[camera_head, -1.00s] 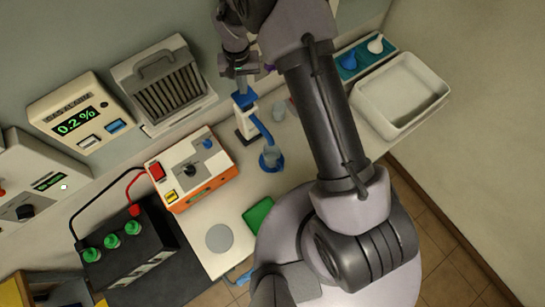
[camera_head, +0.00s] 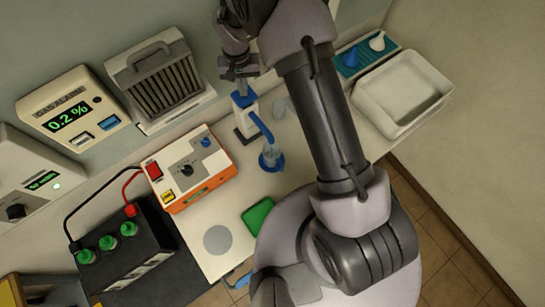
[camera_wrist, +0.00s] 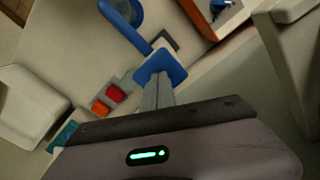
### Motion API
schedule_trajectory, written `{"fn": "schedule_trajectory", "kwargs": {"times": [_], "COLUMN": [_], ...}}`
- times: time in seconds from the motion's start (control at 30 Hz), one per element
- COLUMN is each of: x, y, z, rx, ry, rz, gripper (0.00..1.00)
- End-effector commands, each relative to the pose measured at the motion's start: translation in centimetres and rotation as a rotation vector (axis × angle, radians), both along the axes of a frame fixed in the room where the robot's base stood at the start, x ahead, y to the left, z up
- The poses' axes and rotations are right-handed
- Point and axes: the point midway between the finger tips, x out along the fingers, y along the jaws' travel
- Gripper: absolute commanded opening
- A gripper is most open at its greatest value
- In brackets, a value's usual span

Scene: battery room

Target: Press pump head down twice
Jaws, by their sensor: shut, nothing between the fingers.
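The pump bottle (camera_head: 246,119) stands upright on the bench. Its white body carries a blue pump head (camera_head: 243,99), which also shows in the wrist view (camera_wrist: 158,62). My gripper (camera_head: 242,86) is shut and empty, pointing down over the pump head. In the wrist view its closed fingertips (camera_wrist: 158,82) are right at the blue head. I cannot tell whether they touch it.
An orange-sided tester (camera_head: 190,170) stands left of the pump, beside a black battery (camera_head: 130,250) with green caps. A white tray (camera_head: 402,92) and a teal tray (camera_head: 352,62) are to the right. A green pad (camera_head: 258,215) lies in front. Wall units stand behind.

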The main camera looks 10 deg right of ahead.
Motion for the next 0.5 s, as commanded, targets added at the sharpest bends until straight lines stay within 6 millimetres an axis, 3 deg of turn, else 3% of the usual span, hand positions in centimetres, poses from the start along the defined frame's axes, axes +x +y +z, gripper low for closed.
{"fn": "schedule_trajectory", "kwargs": {"times": [0.5], "x": [-0.1], "y": [0.0], "z": [-2.0], "rx": [0.0], "ry": [0.001], "rz": [0.0], "gripper": [0.0]}}
